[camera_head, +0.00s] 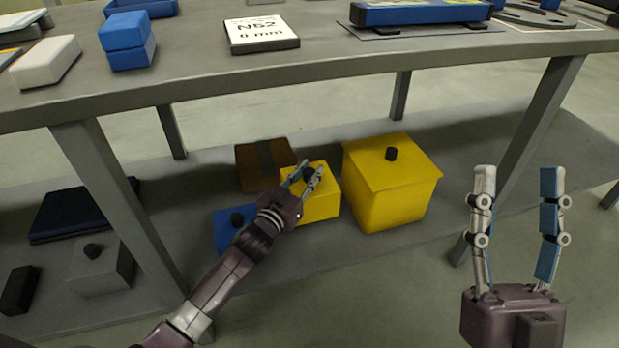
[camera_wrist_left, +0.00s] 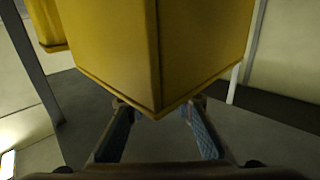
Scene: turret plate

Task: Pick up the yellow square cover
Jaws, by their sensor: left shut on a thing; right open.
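The yellow square cover (camera_head: 322,205) is the smaller yellow box shape on the lower shelf, with a dark knob on top. My left gripper (camera_head: 306,178) is over it, with its fingers shut around the knob. In the left wrist view the yellow cover (camera_wrist_left: 200,45) fills the upper middle, and the left fingers (camera_wrist_left: 158,108) reach in beneath its edge; the knob is hidden there. I cannot tell whether the cover touches the shelf. My right gripper (camera_head: 517,180) is open and empty, to the right in front of the table.
A larger yellow box with a knob (camera_head: 390,195) stands close on the right. A brown box (camera_head: 262,168) is behind and a blue knobbed block (camera_head: 232,232) is at the left. The tabletop (camera_head: 200,70) overhangs the shelf, with a table leg (camera_head: 118,200) to the left.

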